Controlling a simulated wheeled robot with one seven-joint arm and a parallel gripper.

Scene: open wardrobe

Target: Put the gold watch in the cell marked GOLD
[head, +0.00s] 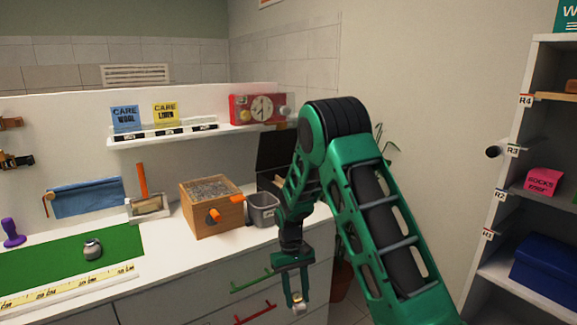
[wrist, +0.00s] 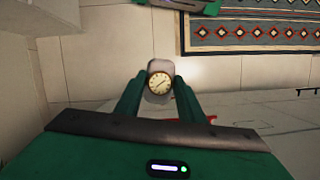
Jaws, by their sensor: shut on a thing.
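My gripper (head: 297,300) points down in front of the white drawer unit, below the counter top. It is shut on a watch, whose round pale face with a gold rim (wrist: 159,84) shows between the two green fingers in the wrist view. In the head view the watch (head: 298,302) is a small bright shape at the fingertips. A dark open box (head: 275,153) stands at the back of the counter, partly hidden by my arm. I cannot see a cell marked GOLD in either view.
On the counter are a wooden box (head: 212,212), a grey bin (head: 262,211) and a green mat (head: 60,258). Green (head: 250,281) and red (head: 255,313) drawer handles stick out beside my gripper. A shelf rack (head: 520,130) stands at right. A patterned rug (wrist: 255,28) lies on the floor.

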